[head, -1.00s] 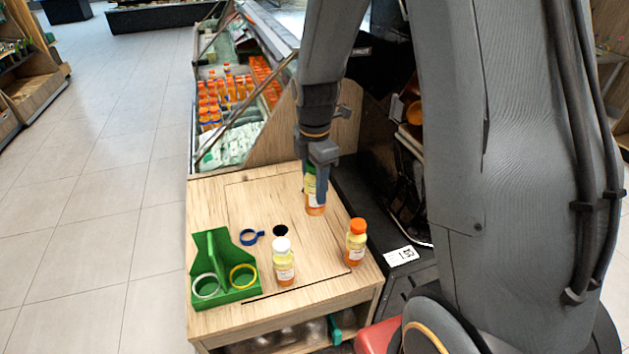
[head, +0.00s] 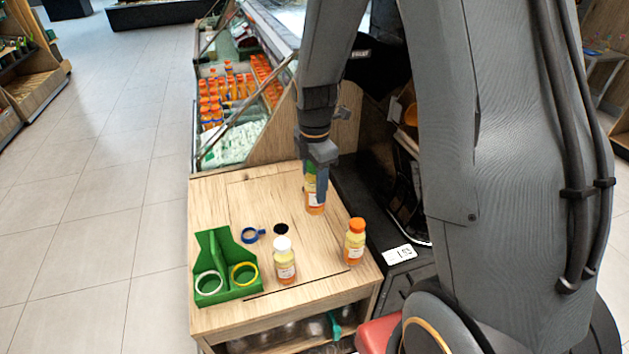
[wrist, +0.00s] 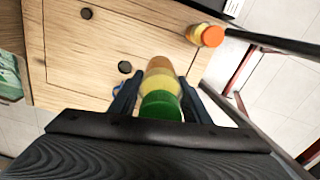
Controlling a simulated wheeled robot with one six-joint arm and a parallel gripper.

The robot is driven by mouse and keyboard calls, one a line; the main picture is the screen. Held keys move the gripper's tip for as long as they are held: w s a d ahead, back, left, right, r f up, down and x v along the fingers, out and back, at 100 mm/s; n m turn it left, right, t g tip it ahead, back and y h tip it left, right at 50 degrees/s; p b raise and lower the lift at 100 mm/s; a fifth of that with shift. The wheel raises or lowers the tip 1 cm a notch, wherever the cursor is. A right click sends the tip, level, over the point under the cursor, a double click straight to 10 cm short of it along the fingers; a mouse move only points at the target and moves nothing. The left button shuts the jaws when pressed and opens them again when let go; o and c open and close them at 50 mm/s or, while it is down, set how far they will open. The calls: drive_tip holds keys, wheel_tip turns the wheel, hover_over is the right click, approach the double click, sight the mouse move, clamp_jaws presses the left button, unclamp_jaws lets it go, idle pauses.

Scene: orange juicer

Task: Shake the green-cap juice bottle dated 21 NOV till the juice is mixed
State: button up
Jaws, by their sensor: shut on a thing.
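My gripper (head: 320,190) points down over the far part of the wooden counter top (head: 237,205). It is shut on the green-cap juice bottle (head: 314,203), which is upright. In the wrist view the green cap (wrist: 160,106) sits between the fingers, with a yellow layer and a darker orange layer below it. The juice looks layered, orange at the bottom and paler above. I cannot read a date on its label. Whether the bottle touches the counter or hangs just above it, I cannot tell.
A white-cap bottle (head: 284,262) and an orange-cap bottle (head: 354,242) stand nearer on the counter. A green carrier (head: 225,265) with rings is at the left, beside a blue ring (head: 250,235) and a dark hole (head: 281,229). A chilled display (head: 235,100) stands behind.

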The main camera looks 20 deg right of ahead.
drive_tip(key=shift+f, duration=0.7)
drive_tip(key=shift+p, duration=0.6)
idle(0.4)
